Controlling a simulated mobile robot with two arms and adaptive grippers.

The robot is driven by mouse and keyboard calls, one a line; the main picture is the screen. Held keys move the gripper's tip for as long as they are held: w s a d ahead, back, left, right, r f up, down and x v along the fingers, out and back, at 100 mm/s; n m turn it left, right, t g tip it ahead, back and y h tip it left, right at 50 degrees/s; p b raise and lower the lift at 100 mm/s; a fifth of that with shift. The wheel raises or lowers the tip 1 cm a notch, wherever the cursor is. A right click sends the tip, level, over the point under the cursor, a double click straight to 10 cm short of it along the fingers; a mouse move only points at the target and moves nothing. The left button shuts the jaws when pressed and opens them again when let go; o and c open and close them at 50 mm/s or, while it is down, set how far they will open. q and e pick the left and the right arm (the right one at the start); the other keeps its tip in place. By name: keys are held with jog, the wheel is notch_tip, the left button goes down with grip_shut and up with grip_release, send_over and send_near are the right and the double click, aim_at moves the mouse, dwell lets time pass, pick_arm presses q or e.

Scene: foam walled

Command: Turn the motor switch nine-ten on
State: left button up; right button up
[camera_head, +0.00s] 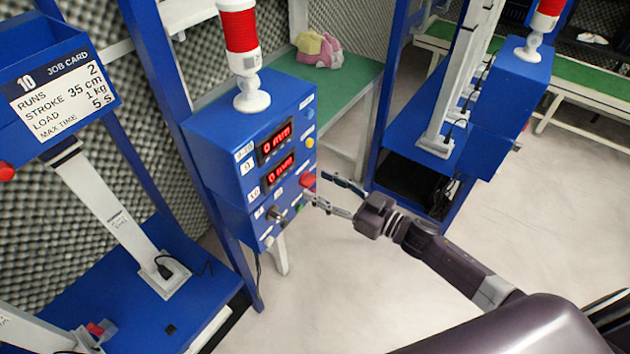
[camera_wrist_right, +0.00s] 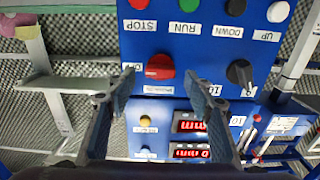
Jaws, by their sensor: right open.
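The blue control box for stations 9 and 10 (camera_head: 234,150) stands left of centre in the head view. A red rotary switch (camera_head: 308,181) is on its front face. In the right wrist view the red switch (camera_wrist_right: 160,67) lies between and just beyond the fingertips; its small label is unreadable. A black knob (camera_wrist_right: 240,72) sits to its right there, and it also shows in the head view (camera_head: 274,213). My right gripper (camera_head: 320,188) is open and empty, facing the panel close to the red switch; I cannot tell whether it touches. My left gripper is not in view.
Two red displays (camera_head: 274,144) read 0 mm. Red (camera_wrist_right: 138,4), green (camera_wrist_right: 187,5), black (camera_wrist_right: 235,6) and white (camera_wrist_right: 278,11) buttons lie along the panel. A signal lamp (camera_head: 239,30) stands on the box. A job card (camera_head: 62,88) is left. Floor right of the box is clear.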

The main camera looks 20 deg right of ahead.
aim_at(309, 181)
jog(key=shift+w+a, duration=0.45)
jog(key=shift+w, duration=0.05)
jog(key=shift+w+a, duration=0.25)
jog(key=shift+w, duration=0.1)
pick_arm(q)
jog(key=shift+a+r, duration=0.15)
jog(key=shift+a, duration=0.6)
pick_arm(e)
jog(key=c, duration=1.2)
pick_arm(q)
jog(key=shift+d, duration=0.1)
pick_arm(e)
jog(key=shift+o, duration=0.2)
